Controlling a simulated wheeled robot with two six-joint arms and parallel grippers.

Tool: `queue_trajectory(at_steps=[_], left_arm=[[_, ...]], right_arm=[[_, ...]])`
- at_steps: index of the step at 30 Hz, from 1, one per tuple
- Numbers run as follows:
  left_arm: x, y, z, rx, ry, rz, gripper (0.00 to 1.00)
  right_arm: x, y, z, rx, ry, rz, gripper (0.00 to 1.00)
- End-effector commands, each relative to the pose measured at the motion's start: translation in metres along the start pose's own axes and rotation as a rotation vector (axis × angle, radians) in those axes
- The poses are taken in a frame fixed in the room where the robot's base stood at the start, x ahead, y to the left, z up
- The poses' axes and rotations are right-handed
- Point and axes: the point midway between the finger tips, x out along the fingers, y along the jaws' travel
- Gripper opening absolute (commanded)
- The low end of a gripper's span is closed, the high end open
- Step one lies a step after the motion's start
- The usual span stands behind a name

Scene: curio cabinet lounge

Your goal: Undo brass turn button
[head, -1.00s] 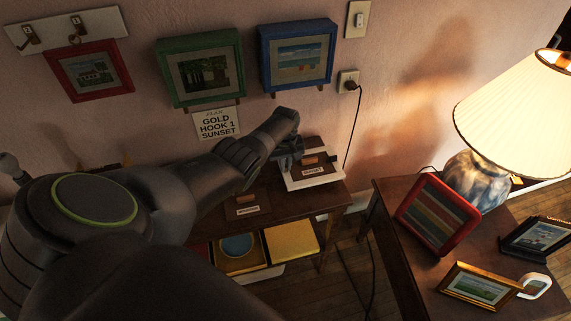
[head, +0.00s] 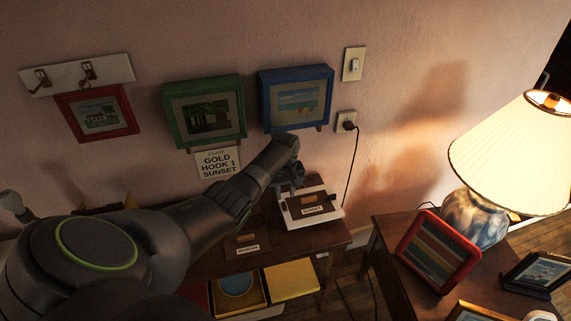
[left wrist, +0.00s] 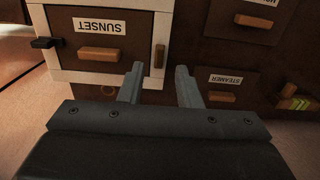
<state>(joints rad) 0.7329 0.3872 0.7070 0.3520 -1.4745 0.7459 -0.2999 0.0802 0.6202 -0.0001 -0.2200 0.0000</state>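In the left wrist view, which shows the lettering upside down, a brown panel labelled SUNSET (left wrist: 120,27) sits in a white frame (left wrist: 161,25). A small upright brass-coloured piece (left wrist: 159,56), which looks like the turn button, is on the frame beside the panel. A dark catch (left wrist: 45,43) is on the frame's other side. My left gripper (left wrist: 160,72) is open and empty, with its fingers apart near the turn button. I cannot tell whether either finger touches it. In the head view my left gripper (head: 290,182) is over the white-framed box (head: 327,216). My right gripper is not in view.
A STEAMER panel (left wrist: 228,78) is beside the white frame. Blue (head: 297,98), green (head: 205,110) and red (head: 98,113) pictures hang above. A side table with a lit lamp (head: 515,150) and a red striped frame (head: 438,250) stands at the right.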

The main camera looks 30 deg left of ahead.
Motion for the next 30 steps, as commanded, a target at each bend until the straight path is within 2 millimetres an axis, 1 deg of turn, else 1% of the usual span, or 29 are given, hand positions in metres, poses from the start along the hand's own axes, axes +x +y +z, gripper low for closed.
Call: queue_trajectory(at_steps=[1, 5, 12, 16, 18, 22, 30], left_arm=[[-0.01, 0.001, -0.001, 0.001, 0.003, 0.003, 0.31], [-0.033, 0.0, -0.001, 0.0, 0.003, 0.002, 0.31], [-0.078, 0.001, -0.001, 0.001, 0.004, 0.004, 0.31], [-0.098, 0.001, -0.001, -0.001, 0.003, 0.003, 0.31], [-0.105, 0.001, -0.001, -0.001, 0.002, 0.002, 0.31], [-0.113, 0.001, 0.0, 0.0, 0.0, 0.001, 0.31], [-0.115, 0.001, 0.0, 0.0, 0.0, 0.001, 0.31]], right_arm=[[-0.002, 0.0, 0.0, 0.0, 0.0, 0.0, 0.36], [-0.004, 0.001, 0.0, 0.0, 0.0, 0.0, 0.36], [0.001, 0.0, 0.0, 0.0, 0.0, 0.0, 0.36], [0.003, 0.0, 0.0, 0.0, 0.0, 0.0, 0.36], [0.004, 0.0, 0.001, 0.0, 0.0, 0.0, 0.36], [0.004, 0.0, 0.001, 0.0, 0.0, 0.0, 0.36], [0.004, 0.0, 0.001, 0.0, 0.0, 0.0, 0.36]])
